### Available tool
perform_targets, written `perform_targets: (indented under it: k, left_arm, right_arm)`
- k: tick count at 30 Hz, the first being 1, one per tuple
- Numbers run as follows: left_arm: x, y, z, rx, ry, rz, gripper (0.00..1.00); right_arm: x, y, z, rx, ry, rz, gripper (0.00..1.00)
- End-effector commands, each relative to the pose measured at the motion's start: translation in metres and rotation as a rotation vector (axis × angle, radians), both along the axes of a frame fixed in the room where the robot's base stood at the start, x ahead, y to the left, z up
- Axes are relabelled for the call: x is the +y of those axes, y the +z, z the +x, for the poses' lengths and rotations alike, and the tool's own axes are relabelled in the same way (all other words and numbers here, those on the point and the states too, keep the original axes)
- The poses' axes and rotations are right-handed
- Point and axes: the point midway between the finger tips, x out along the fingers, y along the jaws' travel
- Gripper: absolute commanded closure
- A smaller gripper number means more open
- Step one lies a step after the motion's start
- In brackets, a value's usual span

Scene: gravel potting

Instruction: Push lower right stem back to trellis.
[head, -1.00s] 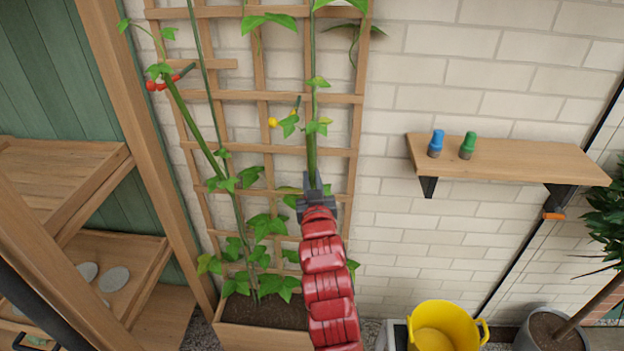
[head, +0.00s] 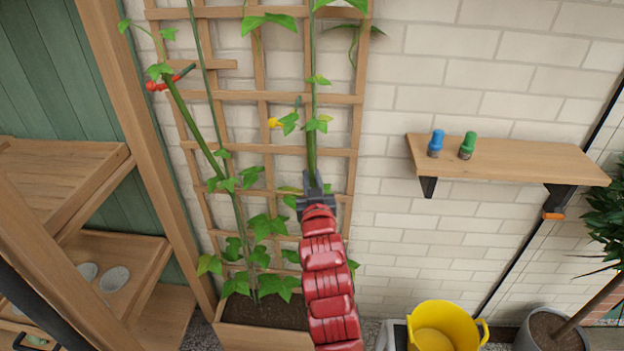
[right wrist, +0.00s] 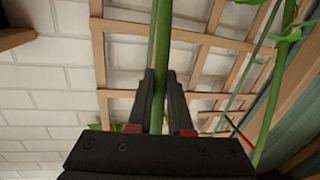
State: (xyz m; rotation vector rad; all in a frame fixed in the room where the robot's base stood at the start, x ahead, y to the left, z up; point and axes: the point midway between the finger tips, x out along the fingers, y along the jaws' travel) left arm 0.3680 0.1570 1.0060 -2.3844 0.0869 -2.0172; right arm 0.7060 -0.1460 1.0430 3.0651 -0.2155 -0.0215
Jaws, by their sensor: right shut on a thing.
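The wooden trellis (head: 272,151) stands against the white brick wall. The right green stem (head: 312,150) runs up along its right half and also shows in the right wrist view (right wrist: 161,45). My right gripper (head: 313,186) is shut on the lower part of this stem, with a dark finger on each side of it in the right wrist view (right wrist: 161,100). The trellis shows behind the stem there. I cannot tell whether stem and trellis touch. The stem below the gripper is hidden by my red arm. My left gripper is not in view.
A left stem (head: 195,128) leans, with a red clip (head: 157,86) near its top. A yellow clip (head: 274,123) is by the middle of the trellis. The planter (head: 262,338) stands below. A wall shelf (head: 520,163) and a yellow bucket (head: 437,330) are at right.

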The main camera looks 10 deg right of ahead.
Motion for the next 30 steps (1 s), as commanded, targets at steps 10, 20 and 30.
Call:
perform_targets:
  k: [10, 20, 30]
  left_arm:
    - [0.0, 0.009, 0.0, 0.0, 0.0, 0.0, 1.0]
    - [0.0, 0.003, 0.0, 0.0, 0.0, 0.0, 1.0]
    - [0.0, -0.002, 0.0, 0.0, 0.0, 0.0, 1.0]
  right_arm:
    - [-0.017, 0.02, 0.048, 0.168, -0.003, 0.059, 1.0]
    - [-0.032, 0.026, 0.094, 0.33, 0.0, 0.112, 1.0]
    - [-0.041, 0.027, 0.122, 0.433, 0.001, 0.146, 1.0]
